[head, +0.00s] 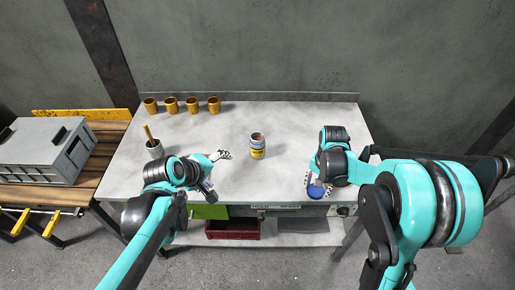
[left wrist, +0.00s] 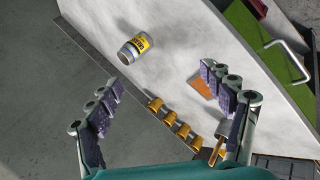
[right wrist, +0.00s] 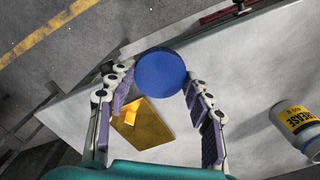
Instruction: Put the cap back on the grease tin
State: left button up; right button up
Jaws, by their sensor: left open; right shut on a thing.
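The grease tin (head: 257,149), with a yellow label, stands upright and uncapped near the middle of the bench. It also shows in the left wrist view (left wrist: 136,48) and at the right edge of the right wrist view (right wrist: 300,127). My right gripper (head: 314,182) is shut on the round blue cap (head: 316,191) near the bench's front edge, right of the tin. In the right wrist view the cap (right wrist: 161,72) sits between the fingertips. My left gripper (head: 215,171) is open and empty, left of the tin and apart from it.
Several brass-coloured cups (head: 192,105) stand along the bench's back left. A grey pot (head: 154,149) with a wooden handle stands at the left edge. A grey case (head: 45,148) is on the wooden table at left. A red bin (head: 232,229) sits below. The bench around the tin is clear.

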pick_arm(q)
jog(key=w+d+f+n+t+h, duration=0.1)
jog(key=w+f+n+h, duration=0.1)
jog(key=w+f+n, duration=0.3)
jog(key=w+d+n+h, duration=0.1)
jog(key=w+d+n, duration=0.1)
jog(key=w+n, duration=0.35)
jog(key=n+t+h, duration=0.1)
jog(key=n+h, duration=0.1)
jog(key=n, duration=0.5)
send_near(251, 148)
jog(key=shift+w+d+f+n+t+h+b, duration=0.25)
jog(key=shift+w+d+f+t+h+b, duration=0.15)
jog(key=shift+f, duration=0.2)
pick_arm(e)
jog(key=w+d+r+m, duration=0.2)
jog(key=w+d+m, duration=0.3)
jog(key=m, duration=0.8)
jog(key=shift+w+r, duration=0.2)
jog(key=shift+w, duration=0.6)
pick_arm(q)
jog(key=b+x, duration=0.1)
jog(key=x, duration=0.5)
jog(key=shift+w+d+f+b, duration=0.2)
jog(key=shift+w+f+b, duration=0.05)
jog(key=shift+f+b, duration=0.1)
jog(key=shift+w+d, duration=0.1)
jog(key=shift+r, duration=0.15)
pick_arm(e)
jog(key=shift+f, duration=0.85)
